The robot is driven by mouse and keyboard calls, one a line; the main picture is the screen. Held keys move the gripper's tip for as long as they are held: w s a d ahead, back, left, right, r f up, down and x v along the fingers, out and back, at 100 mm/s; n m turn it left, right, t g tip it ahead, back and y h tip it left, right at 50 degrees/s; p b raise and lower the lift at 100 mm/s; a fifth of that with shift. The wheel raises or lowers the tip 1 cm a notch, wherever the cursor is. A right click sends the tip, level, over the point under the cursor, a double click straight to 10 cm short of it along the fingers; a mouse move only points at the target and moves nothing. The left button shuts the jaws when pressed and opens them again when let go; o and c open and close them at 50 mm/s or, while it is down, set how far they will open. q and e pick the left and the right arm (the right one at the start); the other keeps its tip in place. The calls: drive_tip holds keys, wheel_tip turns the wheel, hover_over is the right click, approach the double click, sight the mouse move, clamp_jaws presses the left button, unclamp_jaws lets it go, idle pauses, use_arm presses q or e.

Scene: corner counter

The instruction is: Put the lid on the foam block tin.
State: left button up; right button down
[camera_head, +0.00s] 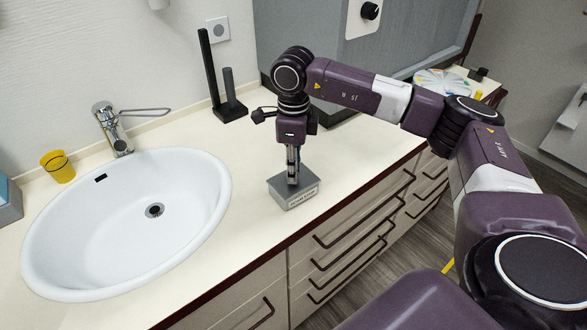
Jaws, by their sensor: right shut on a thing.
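A small grey box-shaped tin (302,197) with a pale label on its front stands near the counter's front edge, right of the sink. My right gripper (293,178) points straight down over the middle of the tin. Its fingers are shut close together at the tin's grey top, on what seems to be the lid (278,187). The fingers hide the part they grip. I cannot tell whether the lid rests on the tin all round. No foam block shows. My left gripper is not in view.
A white oval sink (75,235) with a tap (113,130) fills the left counter. A yellow cup (57,166) stands behind it. A black stand (229,110) is near the wall, and a grey cabinet (300,30) stands behind my right arm. The counter around the tin is clear.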

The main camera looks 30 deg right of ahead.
idle(0.3)
drive_tip(key=c, duration=1.7)
unclamp_jaws()
drive_tip(key=shift+o, duration=0.5)
drive_tip(key=o, duration=0.4)
drive_tip(key=shift+c, duration=0.2)
drive_tip(key=shift+r, duration=0.1)
drive_tip(key=shift+r+p, duration=2.15)
drive_tip(key=shift+r, duration=1.25)
